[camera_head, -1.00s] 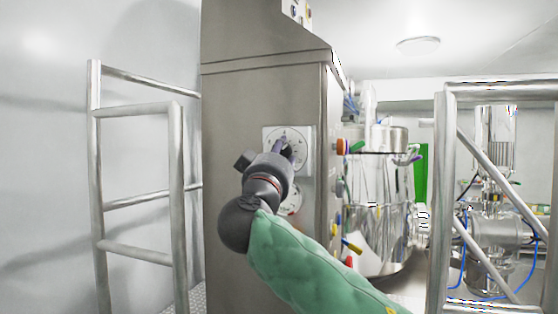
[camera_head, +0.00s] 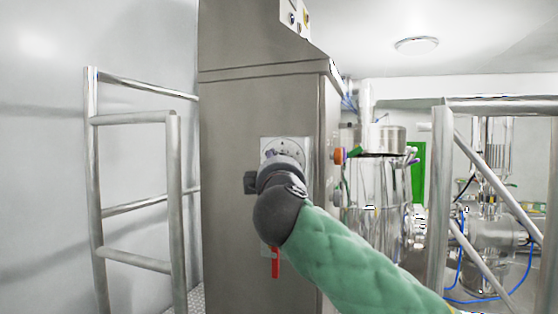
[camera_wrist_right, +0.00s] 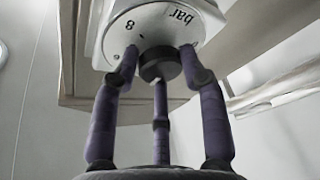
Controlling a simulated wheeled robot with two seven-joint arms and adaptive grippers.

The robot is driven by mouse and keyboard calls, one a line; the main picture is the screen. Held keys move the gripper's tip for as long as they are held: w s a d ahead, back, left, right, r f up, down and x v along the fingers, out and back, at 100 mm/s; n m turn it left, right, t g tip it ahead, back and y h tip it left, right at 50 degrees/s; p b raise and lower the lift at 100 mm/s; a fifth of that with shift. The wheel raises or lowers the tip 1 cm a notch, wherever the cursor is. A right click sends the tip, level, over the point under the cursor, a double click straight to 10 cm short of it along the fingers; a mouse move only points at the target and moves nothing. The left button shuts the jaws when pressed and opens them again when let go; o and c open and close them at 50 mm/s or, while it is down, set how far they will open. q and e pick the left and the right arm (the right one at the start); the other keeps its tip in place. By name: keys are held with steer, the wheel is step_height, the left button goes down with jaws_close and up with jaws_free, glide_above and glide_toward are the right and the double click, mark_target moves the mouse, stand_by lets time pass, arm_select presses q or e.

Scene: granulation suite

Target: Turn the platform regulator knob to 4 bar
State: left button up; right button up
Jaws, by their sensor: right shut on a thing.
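The regulator's dial plate (camera_head: 290,145) is on the front of the grey steel cabinet. In the head view my right gripper (camera_head: 283,160) and wrist cover the knob and the dial's lower part. In the right wrist view the white dial (camera_wrist_right: 165,22) shows "8" and "bar". The black knob (camera_wrist_right: 158,60) sticks out from it, with the purple fingers of my right gripper (camera_wrist_right: 160,70) around it, shut on it. The pointer's setting cannot be read. My left gripper is not in view.
A red handle (camera_head: 275,264) hangs below the dial on the cabinet (camera_head: 235,200). Steel railings stand to the left (camera_head: 175,200) and right (camera_head: 440,200). An orange-red button (camera_head: 339,155) sits on the cabinet's right side. Steel vessels (camera_head: 380,190) stand behind.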

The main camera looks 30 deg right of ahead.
steer(key=shift+w+f+n, duration=0.15)
steer(key=shift+f+n, duration=0.1)
steer(key=shift+n, duration=0.05)
steer(key=o, duration=0.9)
steer(key=shift+o, duration=1.1)
steer(key=shift+r, duration=0.1)
steer(key=shift+s+r, duration=0.1)
steer(key=shift+s, duration=0.1)
steer(key=v, duration=1.1)
steer(key=shift+s+a, duration=0.15)
steer(key=shift+s, duration=0.2)
